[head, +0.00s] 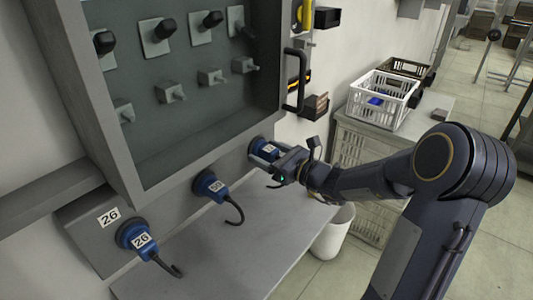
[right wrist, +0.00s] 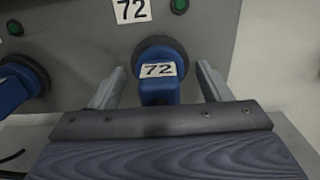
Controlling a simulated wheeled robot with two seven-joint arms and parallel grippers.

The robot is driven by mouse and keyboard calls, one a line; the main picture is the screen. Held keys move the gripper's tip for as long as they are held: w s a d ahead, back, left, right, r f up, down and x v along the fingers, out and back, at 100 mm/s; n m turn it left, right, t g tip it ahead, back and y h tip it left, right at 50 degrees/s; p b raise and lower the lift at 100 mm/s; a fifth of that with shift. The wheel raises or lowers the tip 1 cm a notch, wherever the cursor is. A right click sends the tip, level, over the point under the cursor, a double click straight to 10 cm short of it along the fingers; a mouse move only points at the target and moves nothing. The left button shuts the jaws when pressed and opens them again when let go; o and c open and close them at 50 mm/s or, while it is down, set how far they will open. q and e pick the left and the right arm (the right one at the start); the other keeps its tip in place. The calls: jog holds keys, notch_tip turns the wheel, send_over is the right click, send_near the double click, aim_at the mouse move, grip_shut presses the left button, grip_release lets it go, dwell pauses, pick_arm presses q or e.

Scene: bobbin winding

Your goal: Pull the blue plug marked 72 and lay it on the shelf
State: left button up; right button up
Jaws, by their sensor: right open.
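The blue plug marked 72 (right wrist: 158,84) sits in its socket under a panel label 72 in the right wrist view. In the head view the same plug (head: 266,149) is at the right end of the row, partly hidden by my gripper. My right gripper (right wrist: 158,88) is open, with one finger on each side of the plug; I cannot tell whether they touch it. In the head view my right gripper (head: 283,163) is at the plug, its arm coming from the right. The grey shelf (head: 225,248) lies below the plugs. My left gripper is out of view.
Two other blue plugs, the middle one (head: 208,186) and one marked 26 (head: 138,238), sit in the panel with short black cables. A cabinet with a handle (head: 294,80) is above. A white bin (head: 333,232) and crates (head: 383,97) stand to the right. The shelf top looks clear.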

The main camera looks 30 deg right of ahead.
dwell(0.9)
jog(key=c, duration=1.3)
jog(key=shift+s, duration=0.15)
jog(key=shift+v, duration=2.9)
